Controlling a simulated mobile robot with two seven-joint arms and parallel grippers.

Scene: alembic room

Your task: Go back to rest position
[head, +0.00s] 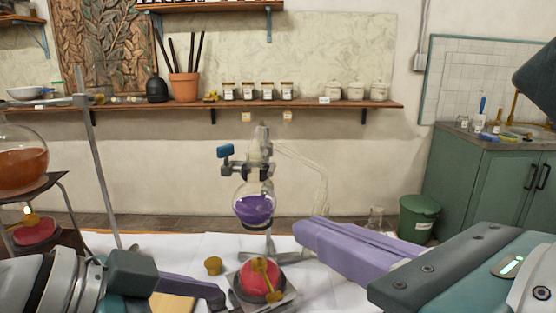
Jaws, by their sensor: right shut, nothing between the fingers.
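My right gripper (305,232) reaches in from the right with its purple fingers together and nothing between them. It is above the white-covered table, right of the flask of purple liquid (255,208). My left gripper (200,291) is low at the left, with a purple finger showing beside a dark block. I cannot tell whether it is open or shut. The purple flask is clamped to a stand above a burner with a red body (260,278) and brass top.
A cork-coloured stopper (213,265) stands on the table (180,246) near the burner. A metal rod (95,160) and a flask of orange liquid (20,168) are at the left. A green bin (418,218) and green cabinet (480,190) stand at the right.

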